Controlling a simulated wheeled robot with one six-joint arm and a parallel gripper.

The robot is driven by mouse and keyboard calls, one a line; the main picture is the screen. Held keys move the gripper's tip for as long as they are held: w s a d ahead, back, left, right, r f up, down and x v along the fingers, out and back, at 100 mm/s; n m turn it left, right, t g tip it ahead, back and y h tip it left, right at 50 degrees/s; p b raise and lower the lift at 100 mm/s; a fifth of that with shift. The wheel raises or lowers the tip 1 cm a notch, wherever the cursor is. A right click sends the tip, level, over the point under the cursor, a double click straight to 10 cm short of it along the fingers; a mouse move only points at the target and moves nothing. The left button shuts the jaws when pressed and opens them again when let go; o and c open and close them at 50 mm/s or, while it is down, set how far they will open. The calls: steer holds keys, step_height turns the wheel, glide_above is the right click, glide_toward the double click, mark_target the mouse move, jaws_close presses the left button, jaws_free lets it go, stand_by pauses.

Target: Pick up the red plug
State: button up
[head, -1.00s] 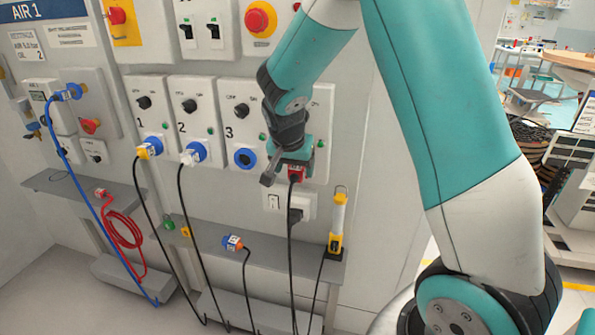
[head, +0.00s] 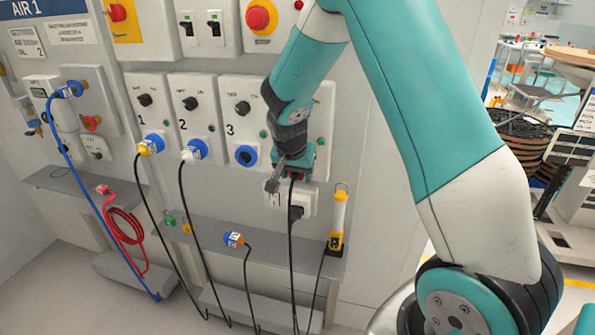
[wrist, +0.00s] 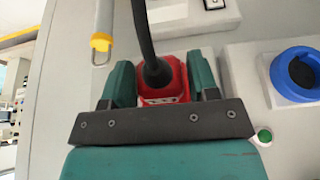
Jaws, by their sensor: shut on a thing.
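The red plug (head: 298,177), with a black cable hanging from it, is in my gripper (head: 293,168) in front of the rightmost station panel (head: 321,130). In the wrist view the red plug (wrist: 167,82) sits between the two green fingers of my gripper (wrist: 162,80), which are closed on its sides. The cable runs up and away from it in that view. My gripper hides whatever socket is behind the plug, so I cannot tell whether the two touch.
Station 3's blue socket (head: 246,155) is empty. A yellow plug (head: 150,145) and a white plug (head: 192,155) sit at stations 1 and 2. A blue plug (head: 233,240) and a yellow-and-white lamp (head: 338,222) are on the shelf (head: 275,245). A red cable coil (head: 125,225) hangs left.

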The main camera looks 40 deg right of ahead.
mark_target(293, 174)
steer(key=shift+s+a+r, duration=0.1)
steer(key=shift+a+r, duration=0.1)
steer(key=shift+r, duration=0.15)
steer(key=shift+s+a+r+p, duration=0.5)
steer(key=shift+a+r+p, duration=0.25)
steer(key=shift+r, duration=0.15)
steer(key=c, duration=0.5)
steer(key=s+a+r+p, duration=0.1)
steer(key=s+a, duration=0.1)
steer(key=a, duration=0.1)
steer(key=s+a+r+p, duration=0.1)
steer(key=s+a+r, duration=0.1)
steer(key=s+a+r+p, duration=0.1)
steer(key=s+a+r, duration=0.1)
steer(key=s+a, duration=0.1)
steer(key=shift+a+r, duration=0.2)
steer(key=shift+a, duration=0.1)
jaws_close()
steer(key=shift+s+a+r, duration=0.1)
steer(key=shift+s+a, duration=0.15)
steer(key=shift+a, duration=0.05)
steer(key=o, duration=0.7)
jaws_free()
steer(key=shift+c, duration=0.2)
steer(key=c, duration=0.4)
steer(key=shift+c, duration=0.2)
steer(key=shift+s+a, duration=0.95)
steer(key=shift+a, duration=0.3)
